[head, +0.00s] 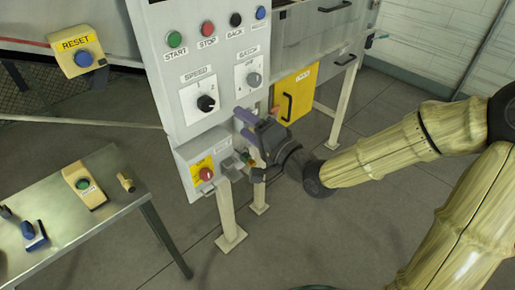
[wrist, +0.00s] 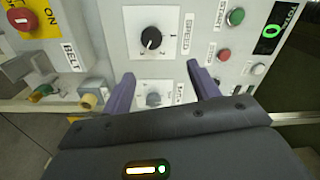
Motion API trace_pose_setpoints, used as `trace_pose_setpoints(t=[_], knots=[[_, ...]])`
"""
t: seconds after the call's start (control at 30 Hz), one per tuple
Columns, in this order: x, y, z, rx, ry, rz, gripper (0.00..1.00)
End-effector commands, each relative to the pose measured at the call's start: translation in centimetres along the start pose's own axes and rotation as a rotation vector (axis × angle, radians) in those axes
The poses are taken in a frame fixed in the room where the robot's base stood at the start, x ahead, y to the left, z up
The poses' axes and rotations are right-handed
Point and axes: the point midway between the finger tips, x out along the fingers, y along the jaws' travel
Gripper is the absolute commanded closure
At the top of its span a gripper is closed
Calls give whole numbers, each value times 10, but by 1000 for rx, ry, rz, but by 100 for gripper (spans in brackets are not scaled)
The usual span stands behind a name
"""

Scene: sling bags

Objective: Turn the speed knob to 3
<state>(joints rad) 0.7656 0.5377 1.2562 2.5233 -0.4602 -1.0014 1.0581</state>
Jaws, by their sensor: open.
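The speed knob (head: 206,103) is a round black knob on a white plate under the SPEED label. It also shows in the wrist view (wrist: 151,38), above and beyond my fingertips. A 2 is readable on its plate in the head view; the exact setting is too small to tell. My gripper (head: 241,123) is open, with its purple fingers below and right of the knob in the head view. In the wrist view my gripper (wrist: 162,82) has its fingers spread wide with nothing held between them. The fingers are apart from the speed knob.
A grey knob (head: 254,78) sits right of the speed knob. Coloured buttons (head: 174,39) line the panel top. A red button (head: 206,174) on a yellow plate juts out below. A yellow door (head: 293,95) is right; a metal table (head: 110,165) stands left.

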Motion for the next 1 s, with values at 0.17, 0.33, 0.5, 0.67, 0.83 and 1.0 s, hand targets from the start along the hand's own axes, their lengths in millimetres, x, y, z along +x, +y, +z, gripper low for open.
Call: trace_pose_setpoints(t=[0.17,0.33,0.5,0.67,0.83,1.0], knots=[[-6,9,4,-10,-2,12,40],[-10,16,10,-15,-4,33,40],[-18,11,8,-9,-3,32,40],[-26,10,7,-8,-2,31,40],[-33,10,8,-9,-3,31,40],[-38,10,9,-10,-5,34,40]])
